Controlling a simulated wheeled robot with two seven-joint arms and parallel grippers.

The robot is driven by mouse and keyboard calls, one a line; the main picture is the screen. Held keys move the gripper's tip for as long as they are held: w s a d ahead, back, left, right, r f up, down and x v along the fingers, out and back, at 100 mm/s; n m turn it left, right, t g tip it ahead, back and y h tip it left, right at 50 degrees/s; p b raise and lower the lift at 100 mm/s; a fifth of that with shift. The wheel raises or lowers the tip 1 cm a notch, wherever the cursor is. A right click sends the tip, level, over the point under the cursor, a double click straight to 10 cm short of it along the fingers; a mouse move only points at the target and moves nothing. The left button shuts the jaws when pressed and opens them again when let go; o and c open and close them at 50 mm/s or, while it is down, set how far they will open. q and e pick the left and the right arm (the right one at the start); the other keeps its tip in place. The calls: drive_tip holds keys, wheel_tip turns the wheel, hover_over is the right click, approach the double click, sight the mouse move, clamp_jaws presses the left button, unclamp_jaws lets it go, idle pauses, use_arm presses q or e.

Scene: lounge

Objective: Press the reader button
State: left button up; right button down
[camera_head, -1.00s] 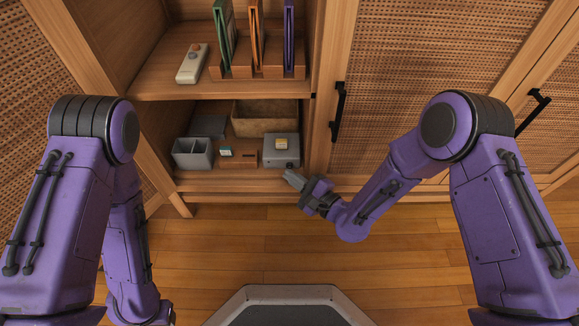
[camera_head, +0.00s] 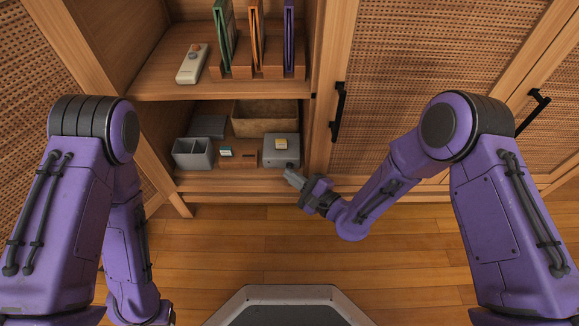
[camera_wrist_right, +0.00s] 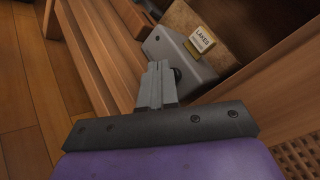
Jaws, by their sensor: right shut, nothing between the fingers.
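The reader (camera_head: 281,158) is a grey box on the right of the lower shelf; it also shows in the right wrist view (camera_wrist_right: 189,62). A small cartridge labelled "LAKES" (camera_wrist_right: 203,40) stands in its top. A dark round button (camera_wrist_right: 178,73) is on its front face, partly behind my fingers. My right gripper (camera_head: 289,171) is shut and empty, its tips right at the reader's front near the button. In the right wrist view the fingertips (camera_wrist_right: 158,66) overlap the front face beside the button; I cannot tell whether they touch.
Left of the reader are a wooden holder (camera_head: 238,160) with a small cartridge and a grey divided bin (camera_head: 192,154). A woven basket (camera_head: 265,118) is behind. The shelf above holds a remote (camera_head: 192,64) and upright folders. A cabinet door (camera_head: 400,60) borders the right.

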drive_tip(key=shift+w+r, duration=0.15)
drive_tip(key=shift+w, duration=0.2)
drive_tip(key=shift+w+r, duration=0.3)
drive_tip(key=shift+w, duration=0.4)
idle(0.7)
drive_tip(key=shift+d+r+p, duration=0.1)
drive_tip(key=shift+r+p, duration=0.05)
drive_tip(key=shift+p, duration=0.15)
drive_tip(key=shift+s+f+p, duration=0.2)
drive_tip(key=shift+s+p, duration=0.05)
drive_tip(key=shift+s, duration=0.3)
drive_tip(key=shift+s+f+p, duration=0.15)
drive_tip(key=shift+s+p, duration=0.05)
drive_tip(key=shift+s, duration=0.35)
drive_tip(key=s, duration=0.4)
drive_tip(key=shift+s+f+p, duration=0.1)
drive_tip(key=shift+p, duration=0.25)
